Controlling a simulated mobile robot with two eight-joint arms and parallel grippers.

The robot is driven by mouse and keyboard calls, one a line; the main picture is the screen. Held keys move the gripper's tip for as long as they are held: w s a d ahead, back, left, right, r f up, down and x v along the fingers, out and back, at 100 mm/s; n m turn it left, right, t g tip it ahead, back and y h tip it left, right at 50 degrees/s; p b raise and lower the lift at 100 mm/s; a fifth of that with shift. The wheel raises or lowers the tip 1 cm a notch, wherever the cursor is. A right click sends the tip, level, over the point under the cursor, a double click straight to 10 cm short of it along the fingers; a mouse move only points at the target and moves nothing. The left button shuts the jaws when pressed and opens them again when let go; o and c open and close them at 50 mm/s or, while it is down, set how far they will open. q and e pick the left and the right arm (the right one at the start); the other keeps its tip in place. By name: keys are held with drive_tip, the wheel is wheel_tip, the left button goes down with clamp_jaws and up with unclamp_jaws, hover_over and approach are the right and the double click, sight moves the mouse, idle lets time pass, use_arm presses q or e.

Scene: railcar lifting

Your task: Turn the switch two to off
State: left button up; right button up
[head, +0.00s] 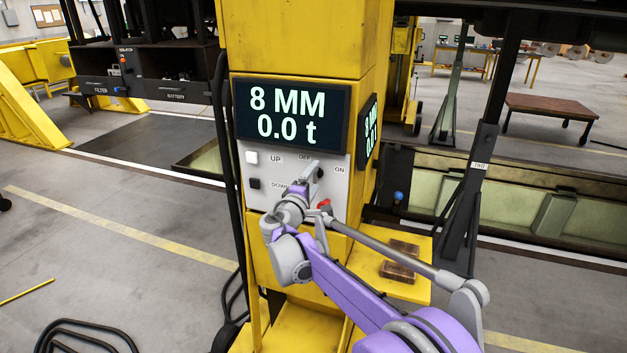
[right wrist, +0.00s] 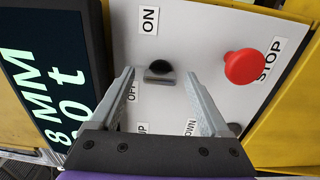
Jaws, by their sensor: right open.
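A rotary switch (right wrist: 160,71) with a black round base and grey grip sits on the light grey control panel (head: 258,192) of a yellow column. It lies between an ON label (right wrist: 150,20) and a partly covered OFF label (right wrist: 133,92). Which label it points at is hard to tell. My right gripper (right wrist: 160,78) is open, with its two fingers on either side of the switch in the picture; contact cannot be told. In the head view the right gripper (head: 312,175) is in front of the panel and partly covers the switch. My left gripper is not in view.
A red STOP button (right wrist: 245,66) projects beside the switch. UP and DOWN buttons are on the panel. A display (head: 293,114) above reads 8 MM and 0.0 t. Brown blocks (head: 398,270) lie on a yellow ledge below right. Black cables hang along the column's left side.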

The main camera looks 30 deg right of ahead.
drive_tip(key=b+v, duration=0.1)
drive_tip(key=v, duration=1)
drive_tip(key=shift+d, duration=0.1)
drive_tip(key=s+a+f+m+g+y, duration=0.2)
drive_tip(key=s+f+m+g+y, duration=0.35)
drive_tip(key=s+f, duration=1.05)
drive_tip(key=s+a+f+m+y, duration=0.1)
drive_tip(key=s+a+f+y, duration=0.3)
drive_tip(key=s, duration=0.3)
drive_tip(key=s+a+f+m+y, duration=0.1)
drive_tip(key=s+a+f+y, duration=0.2)
drive_tip(key=s+a, duration=0.3)
drive_tip(key=shift+s+a+f+m+y, duration=0.4)
drive_tip(key=shift+s+y, duration=0.25)
drive_tip(key=shift+s, duration=0.2)
